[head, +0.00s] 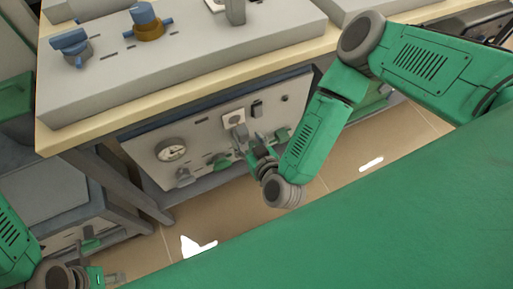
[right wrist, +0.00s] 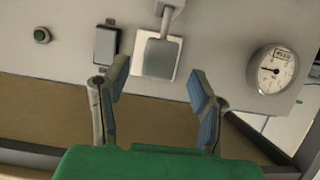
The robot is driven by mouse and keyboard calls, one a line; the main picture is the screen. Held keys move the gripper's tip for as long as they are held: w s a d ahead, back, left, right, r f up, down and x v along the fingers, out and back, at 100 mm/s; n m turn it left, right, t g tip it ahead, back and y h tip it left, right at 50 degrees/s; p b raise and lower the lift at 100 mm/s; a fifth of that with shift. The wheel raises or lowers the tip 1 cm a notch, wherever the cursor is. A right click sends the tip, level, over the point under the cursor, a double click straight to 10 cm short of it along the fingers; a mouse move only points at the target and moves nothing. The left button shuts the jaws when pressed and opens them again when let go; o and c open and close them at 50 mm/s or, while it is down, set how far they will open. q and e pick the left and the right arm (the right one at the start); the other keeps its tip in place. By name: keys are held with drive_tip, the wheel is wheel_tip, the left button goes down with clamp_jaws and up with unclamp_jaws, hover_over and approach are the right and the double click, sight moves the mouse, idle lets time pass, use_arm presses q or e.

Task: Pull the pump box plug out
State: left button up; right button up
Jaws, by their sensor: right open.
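The pump box (head: 205,135) stands under the bench in the head view. A white socket plate (head: 233,117) on its front carries the grey plug (head: 238,131). In the right wrist view the plug (right wrist: 160,55) sits against its socket plate (right wrist: 178,48), with a grey part rising from it to the top edge. My right gripper (head: 247,147) is close in front of the pump box, near the plug. Its blue-padded fingers (right wrist: 158,80) are open and empty, and the plug shows beyond the gap between them. My left gripper (head: 115,278) is at the bottom left, away from the box; its opening is unclear.
A round gauge (head: 171,152) and a black switch (head: 257,108) are on the panel, with valve fittings (head: 220,161) along its lower part. The bench edge (head: 180,103) overhangs the box. Another grey unit (head: 50,185) stands at left. Bare floor (head: 240,205) lies in front.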

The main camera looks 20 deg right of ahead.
drive_tip(key=v, duration=0.8)
drive_tip(key=shift+d+f, duration=0.1)
drive_tip(key=s+d+f+n+g+y+p, duration=0.1)
drive_tip(key=s+f+n+g+y, duration=0.15)
drive_tip(key=s+g, duration=0.4)
drive_tip(key=s+d+r+m+g+h, duration=0.1)
drive_tip(key=s+d+g, duration=0.2)
drive_tip(key=d, duration=0.3)
drive_tip(key=s+d+r+m+g+h+p, duration=0.1)
drive_tip(key=s+d+r+g+h, duration=0.1)
drive_tip(key=d, duration=0.4)
drive_tip(key=shift+s+d+r+g, duration=0.2)
drive_tip(key=shift+s+g, duration=0.45)
drive_tip(key=shift+s, duration=0.3)
